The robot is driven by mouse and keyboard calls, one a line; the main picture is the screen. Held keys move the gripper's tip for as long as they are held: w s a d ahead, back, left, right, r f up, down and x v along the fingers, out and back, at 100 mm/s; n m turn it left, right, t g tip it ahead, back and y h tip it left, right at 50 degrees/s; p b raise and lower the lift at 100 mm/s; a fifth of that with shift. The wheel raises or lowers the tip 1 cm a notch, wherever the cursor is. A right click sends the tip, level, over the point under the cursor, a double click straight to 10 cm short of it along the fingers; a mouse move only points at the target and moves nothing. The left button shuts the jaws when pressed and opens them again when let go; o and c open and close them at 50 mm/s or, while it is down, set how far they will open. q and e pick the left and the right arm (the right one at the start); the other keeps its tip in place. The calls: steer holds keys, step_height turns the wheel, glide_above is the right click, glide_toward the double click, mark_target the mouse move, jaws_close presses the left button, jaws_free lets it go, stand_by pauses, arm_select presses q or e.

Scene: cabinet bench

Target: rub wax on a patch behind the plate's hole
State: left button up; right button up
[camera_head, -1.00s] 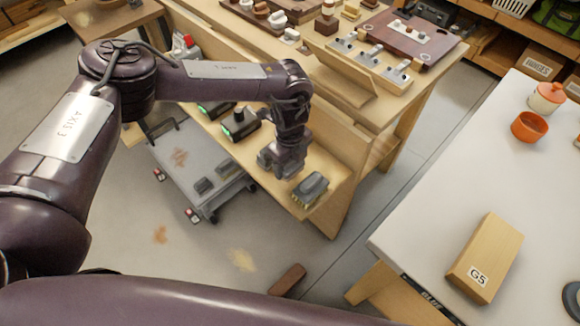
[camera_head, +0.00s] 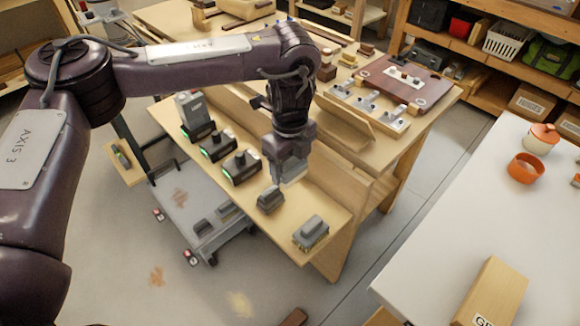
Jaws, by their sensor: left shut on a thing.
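My left gripper (camera_head: 290,168) is above the front ledge of the wooden bench, pointing down. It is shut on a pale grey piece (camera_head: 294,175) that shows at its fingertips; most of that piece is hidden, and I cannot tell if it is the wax. A dark grey block (camera_head: 269,200) is just below and left of the gripper, seemingly on the ledge. A grey-topped brush-like block (camera_head: 312,231) stands on the ledge to its right. I cannot make out the plate's hole or the patch behind it. My right gripper is out of view.
Black devices with green lights (camera_head: 241,167) line the ledge to the left. The bench top holds a brown board (camera_head: 428,92) and a rack with metal pieces (camera_head: 368,106). A white table (camera_head: 430,250) at right carries a wooden block (camera_head: 492,292) and an orange bowl (camera_head: 524,168).

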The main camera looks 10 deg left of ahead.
arm_select(q)
steer(key=o, duration=0.4)
steer(key=shift+c, duration=1)
